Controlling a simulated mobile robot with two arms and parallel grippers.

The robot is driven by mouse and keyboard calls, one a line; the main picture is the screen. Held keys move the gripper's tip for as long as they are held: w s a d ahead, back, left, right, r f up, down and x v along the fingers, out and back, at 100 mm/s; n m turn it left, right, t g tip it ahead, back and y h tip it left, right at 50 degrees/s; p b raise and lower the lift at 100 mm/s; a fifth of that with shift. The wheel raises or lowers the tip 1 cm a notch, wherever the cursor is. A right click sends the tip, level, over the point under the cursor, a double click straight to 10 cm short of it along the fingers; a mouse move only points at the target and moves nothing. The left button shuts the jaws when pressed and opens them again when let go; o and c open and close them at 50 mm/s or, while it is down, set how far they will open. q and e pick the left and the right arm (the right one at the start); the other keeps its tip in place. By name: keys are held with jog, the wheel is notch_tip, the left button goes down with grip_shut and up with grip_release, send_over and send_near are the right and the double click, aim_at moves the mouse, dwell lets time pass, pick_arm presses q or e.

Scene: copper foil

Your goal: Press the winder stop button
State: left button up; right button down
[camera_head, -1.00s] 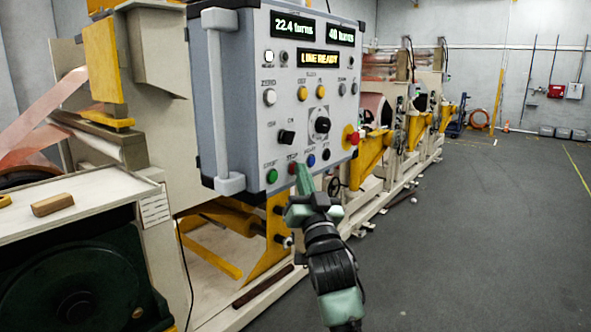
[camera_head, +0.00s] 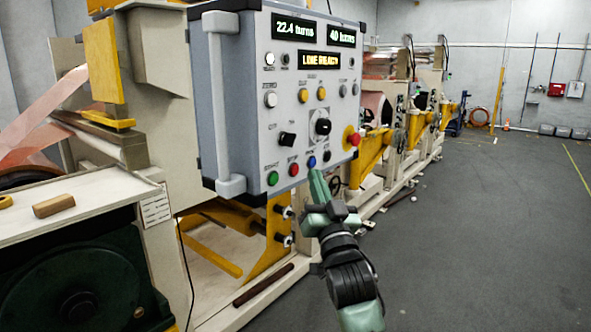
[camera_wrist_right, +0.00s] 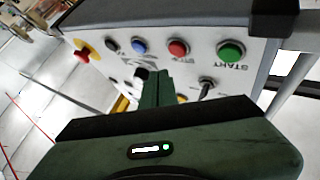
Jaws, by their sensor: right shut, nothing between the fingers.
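The red stop button (camera_head: 293,169) is in the bottom row of the grey control box's front (camera_head: 285,110), between the green start button (camera_head: 272,178) and a blue button (camera_head: 311,162). In the right wrist view the red button (camera_wrist_right: 178,48) is uncovered, with the green button (camera_wrist_right: 231,51) to its right. My right gripper (camera_head: 315,175) is shut and empty, its green fingers pointing up at the panel just below the blue button. Its fingertips (camera_wrist_right: 157,75) appear below and left of the red button in the wrist view, apart from it. My left gripper is not in view.
A red mushroom button (camera_head: 353,139) on a yellow base sticks out at the panel's right. Knobs and displays, one apparently reading LINE READY (camera_head: 319,60), fill the panel. A grey handle (camera_head: 224,105) runs down its left edge. Open floor (camera_head: 480,230) lies to the right.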

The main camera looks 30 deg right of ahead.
jog(key=s, duration=0.1)
jog(key=s+d, duration=0.1)
jog(key=shift+s+d, duration=0.1)
jog(key=shift+s, duration=0.3)
dwell(2.1)
